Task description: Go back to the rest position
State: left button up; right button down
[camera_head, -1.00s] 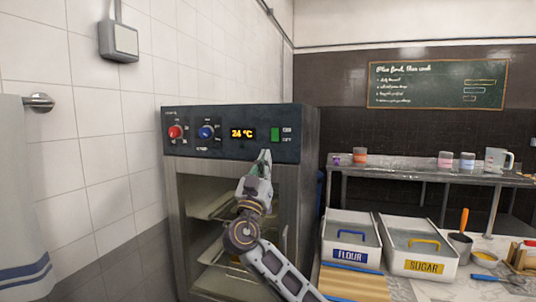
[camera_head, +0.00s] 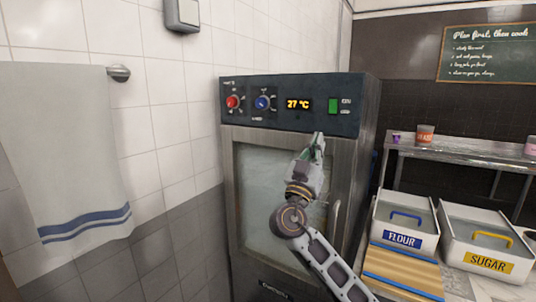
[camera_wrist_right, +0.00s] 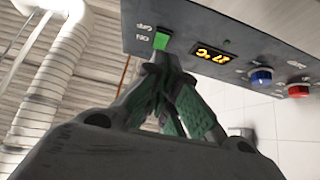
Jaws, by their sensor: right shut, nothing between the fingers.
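My right gripper (camera_head: 318,142) is shut and empty, raised in front of the oven (camera_head: 285,200) just below its control panel. In the right wrist view the gripper (camera_wrist_right: 168,60) points up towards the panel, and its fingertips are close to the green switch (camera_wrist_right: 161,41). I cannot tell whether they touch it. The green switch (camera_head: 333,106) is in clear sight in the head view. The display (camera_head: 298,104) reads 27 °C. My left gripper is in neither view.
A red knob (camera_head: 233,102) and a blue knob (camera_head: 263,103) sit on the panel. A towel (camera_head: 65,150) hangs at left. Flour (camera_head: 404,225) and sugar (camera_head: 488,250) bins stand on the counter at right, below a metal shelf (camera_head: 470,152).

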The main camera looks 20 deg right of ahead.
jog(key=shift+f, duration=0.1)
jog(key=s+f+n+g+y, duration=0.2)
jog(key=f+n+g+y, duration=0.3)
jog(key=f, duration=1.2)
jog(key=s+f+n+y, duration=0.2)
jog(key=f+y, duration=0.4)
jog(key=f, duration=1.1)
jog(key=s+a+f+n+g+y, duration=0.3)
jog(key=s+a+f+g+y, duration=0.15)
jog(key=s+f, duration=0.65)
jog(key=s+a+f+n+g+y, duration=0.2)
jog(key=s+a+f+g+y, duration=0.3)
jog(key=s+f, duration=0.55)
jog(key=s+a+f, duration=0.1)
jog(key=s+f, duration=0.1)
jog(key=f, duration=1.4)
jog(key=s+f, duration=0.2)
jog(key=f, duration=1.4)
jog(key=s+d+f, duration=0.2)
jog(key=s+f, duration=0.7)
jog(key=s, duration=0.2)
jog(key=s+d+f, duration=0.2)
jog(key=s+f, duration=0.8)
jog(key=s, duration=0.1)
jog(key=shift+s+g+h, duration=0.25)
jog(key=shift+g+h, duration=0.2)
